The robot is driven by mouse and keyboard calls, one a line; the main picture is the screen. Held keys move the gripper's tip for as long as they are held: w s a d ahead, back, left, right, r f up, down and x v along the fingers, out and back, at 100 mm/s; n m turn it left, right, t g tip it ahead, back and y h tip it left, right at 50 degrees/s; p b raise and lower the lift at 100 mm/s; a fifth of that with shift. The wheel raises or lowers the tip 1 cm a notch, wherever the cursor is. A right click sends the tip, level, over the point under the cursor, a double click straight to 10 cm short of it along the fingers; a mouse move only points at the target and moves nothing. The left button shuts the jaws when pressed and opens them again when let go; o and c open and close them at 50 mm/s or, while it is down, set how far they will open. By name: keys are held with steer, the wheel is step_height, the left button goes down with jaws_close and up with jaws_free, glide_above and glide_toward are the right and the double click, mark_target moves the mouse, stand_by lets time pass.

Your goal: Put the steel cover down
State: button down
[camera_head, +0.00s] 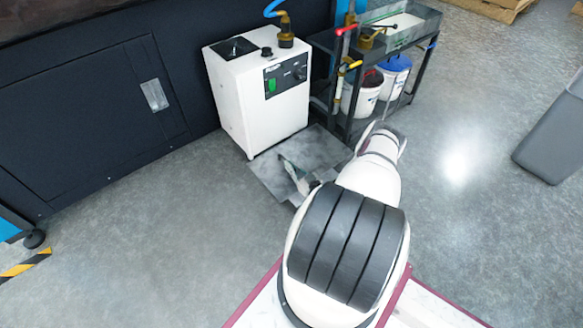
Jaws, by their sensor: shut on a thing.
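The steel cover (318,151) is a flat, grey, mottled square plate. It lies level, or nearly so, in front of the white machine, close to the floor. I cannot tell whether it touches the floor or hangs just above it. My gripper (294,172) is at the near part of the plate and shut on it. My arm comes from the lower right and hides the plate's near right corner. The fingertips are small and hard to make out.
A white machine (240,102) with a blue hose stands just behind the cover. A dark metal bench (394,42) with white buckets (360,95) under it is to the right. A grey bin (552,140) stands at the far right. The floor (150,230) at left is clear.

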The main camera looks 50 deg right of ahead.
steer(key=shift+f+b, duration=2.15)
steer(key=shift+f, duration=0.9)
steer(key=shift+f, duration=0.5)
steer(key=c, duration=1.6)
jaws_free()
steer(key=shift+c, duration=0.2)
steer(key=shift+f, duration=0.1)
